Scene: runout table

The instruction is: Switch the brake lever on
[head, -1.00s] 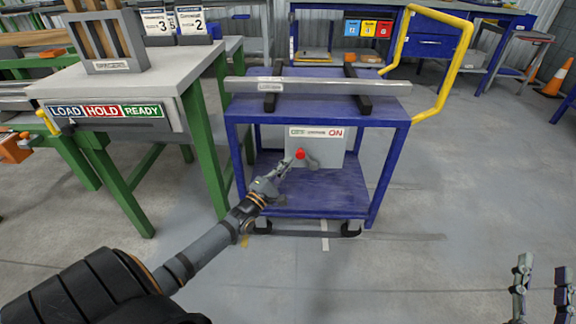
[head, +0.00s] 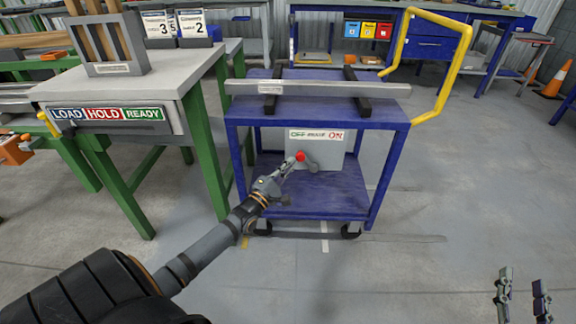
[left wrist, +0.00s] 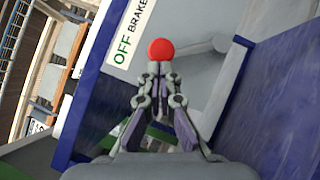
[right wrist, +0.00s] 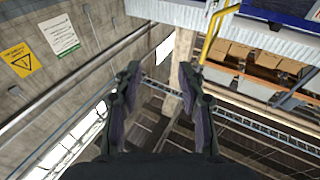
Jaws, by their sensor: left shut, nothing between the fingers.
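The brake lever's red knob (head: 300,156) is on the off side of a grey panel (head: 330,155) on the blue cart, under an OFF/BRAKE/ON sign (head: 316,135). In the left wrist view the knob (left wrist: 161,49) is just beyond my fingertips, with the grey lever arm (left wrist: 195,49) running right to its pivot. My left gripper (head: 291,163) is shut and empty, its tips at the knob; I cannot tell whether they touch. My right gripper (head: 520,285) is open and empty over the floor at lower right.
The blue cart (head: 240,122) carries a grey bar (head: 330,88) on black supports and has a yellow handle (head: 455,75) at right. A green-legged table (head: 208,140) with a LOAD/HOLD/READY sign (head: 105,113) stands at left.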

